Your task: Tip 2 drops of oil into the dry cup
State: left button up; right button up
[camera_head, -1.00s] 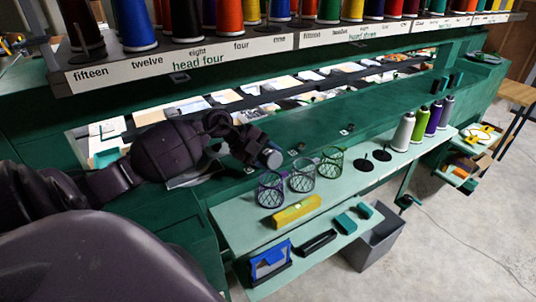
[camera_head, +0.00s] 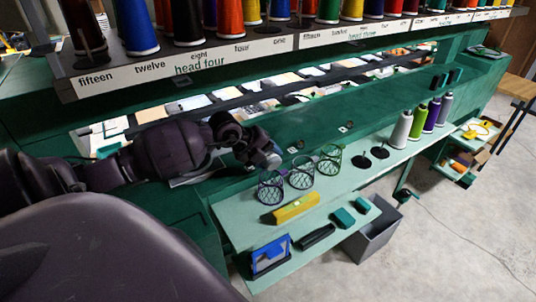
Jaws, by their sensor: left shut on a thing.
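My left arm comes in from the left, and its gripper (camera_head: 262,152) is low over the green machine bed, left of the wire-mesh cups. It is shut on a small grey, rounded thing (camera_head: 273,160) at its tip; the fingers hide most of it, and I cannot tell if it is the oiler. Small dark fittings with white tags (camera_head: 300,144) sit along the green bed right of the gripper, another farther right (camera_head: 343,129). They are too small to show which cup is dry. My right gripper is not in view.
Thread cones (camera_head: 402,130) stand farther right. A numbered spool rack (camera_head: 190,66) overhangs above.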

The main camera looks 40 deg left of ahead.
aim_at(277, 160)
pick_arm(q)
jog(key=shift+d, duration=0.2)
jog(key=shift+s+d+r+y+p, duration=0.25)
jog(key=shift+d+r+y+p, duration=0.2)
jog(key=shift+d, duration=0.25)
jog(key=shift+s+d+r+m+y+b, duration=0.2)
jog(key=shift+d+m+y, duration=0.1)
jog(key=shift+d, duration=0.25)
jog(key=shift+s+d+r+m+y+b, duration=0.1)
jog(key=shift+d+m+y+b, duration=0.15)
jog(key=shift+d, duration=0.3)
jog(key=shift+s+d+r+m+t+y+b, duration=0.25)
jog(key=shift+d+y+b, duration=0.1)
jog(key=shift+d, duration=0.2)
jog(key=shift+s+d+r+m+t+y+b, duration=0.1)
jog(key=shift+d+t+y+b, duration=0.2)
jog(key=shift+d, duration=0.25)
jog(key=shift+s+d+r+y+b, duration=0.25)
jog(key=shift+d+r+y+b, duration=0.15)
jog(key=shift+d+y, duration=0.25)
jog(key=shift+d, duration=0.1)
